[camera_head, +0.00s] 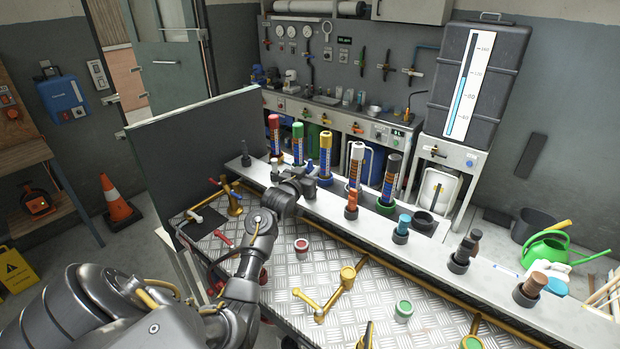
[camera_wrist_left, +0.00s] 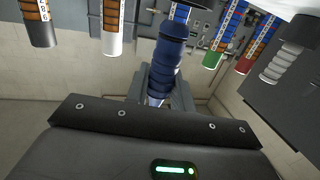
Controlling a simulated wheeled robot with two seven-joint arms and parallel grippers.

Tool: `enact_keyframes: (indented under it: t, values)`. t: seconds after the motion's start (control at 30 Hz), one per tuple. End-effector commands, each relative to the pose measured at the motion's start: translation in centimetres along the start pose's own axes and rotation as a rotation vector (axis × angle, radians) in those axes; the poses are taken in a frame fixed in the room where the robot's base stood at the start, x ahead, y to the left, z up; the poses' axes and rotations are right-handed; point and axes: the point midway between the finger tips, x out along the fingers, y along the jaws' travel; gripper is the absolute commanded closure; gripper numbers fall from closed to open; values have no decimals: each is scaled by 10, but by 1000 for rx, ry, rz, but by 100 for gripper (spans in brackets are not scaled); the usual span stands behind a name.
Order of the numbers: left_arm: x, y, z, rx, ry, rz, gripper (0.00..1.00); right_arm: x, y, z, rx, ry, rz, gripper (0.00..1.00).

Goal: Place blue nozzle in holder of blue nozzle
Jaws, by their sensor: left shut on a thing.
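My left gripper (camera_head: 303,182) is at the white ledge, in front of the row of striped tubes. It is shut on the dark blue nozzle (camera_wrist_left: 168,60), which shows between its jaws in the left wrist view. In the head view the arm and gripper mostly cover the nozzle. The yellow-topped tube (camera_head: 325,150) stands just behind the gripper. The holder under the gripper is hidden, so I cannot tell whether the nozzle touches it. My right gripper does not show.
Other nozzles stand in dark holders along the ledge: an orange one (camera_head: 351,205), a teal one (camera_head: 402,225) and a brown one (camera_head: 535,282). Red-topped (camera_head: 274,133), white-topped (camera_head: 357,160) and black-topped (camera_head: 391,178) tubes stand behind. Brass pipework (camera_head: 333,295) lies on the metal table.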

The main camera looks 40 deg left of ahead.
Motion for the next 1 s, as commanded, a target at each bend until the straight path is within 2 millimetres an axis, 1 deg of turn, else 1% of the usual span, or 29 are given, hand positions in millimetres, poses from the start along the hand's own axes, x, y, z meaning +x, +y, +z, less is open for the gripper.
enact_keyframes:
  t: [0.17,0.23,0.37,0.47,0.67,0.8,0.83,1.0]
  values:
    - [4,-1,4,0,-1,-1,100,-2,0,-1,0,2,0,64]
    - [5,-1,11,-3,-6,0,100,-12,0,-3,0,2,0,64]
    - [5,-2,28,-1,-3,-1,100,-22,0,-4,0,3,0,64]
    - [5,-2,34,1,0,-1,100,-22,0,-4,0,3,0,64]
    - [5,-2,35,1,1,-1,100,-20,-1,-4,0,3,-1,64]
    - [6,-2,39,2,0,0,100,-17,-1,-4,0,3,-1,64]
    - [6,-2,39,2,0,0,75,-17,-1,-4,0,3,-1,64]
    - [6,-1,38,1,0,0,54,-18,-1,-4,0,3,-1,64]
